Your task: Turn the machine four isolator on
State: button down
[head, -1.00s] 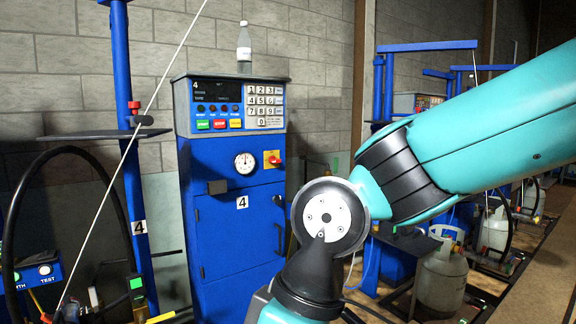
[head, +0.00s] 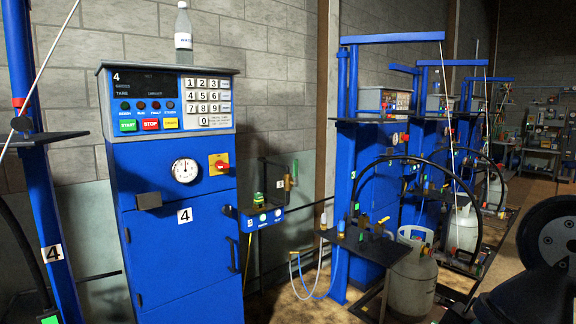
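Machine four (head: 185,250) is a tall blue cabinet with a grey-topped control panel, standing left of centre in the head view. A "4" label is on its door and another on its display. Its isolator (head: 219,165) is a red rotary knob on a yellow plate, on the upper right of the cabinet front, beside the round gauge (head: 185,170). The knob is too small to read its position surely. Only dark parts of my arm show at the lower right edge, well away from the isolator. My gripper is not in view.
A keypad and coloured buttons (head: 150,124) are above the isolator. A bottle (head: 183,32) stands on top. A blue post (head: 30,150) is at left. Right of the cabinet are a small blue box (head: 262,218), gas cylinders (head: 413,275) and further blue machines. Floor shows between them.

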aim_at(220, 164)
jog(key=z, duration=0.1)
jog(key=i, duration=0.9)
jog(key=u, duration=0.95)
jog(key=k, duration=0.5)
jog(key=z, duration=0.35)
jog(key=i, duration=0.9)
jog(key=u, duration=0.45)
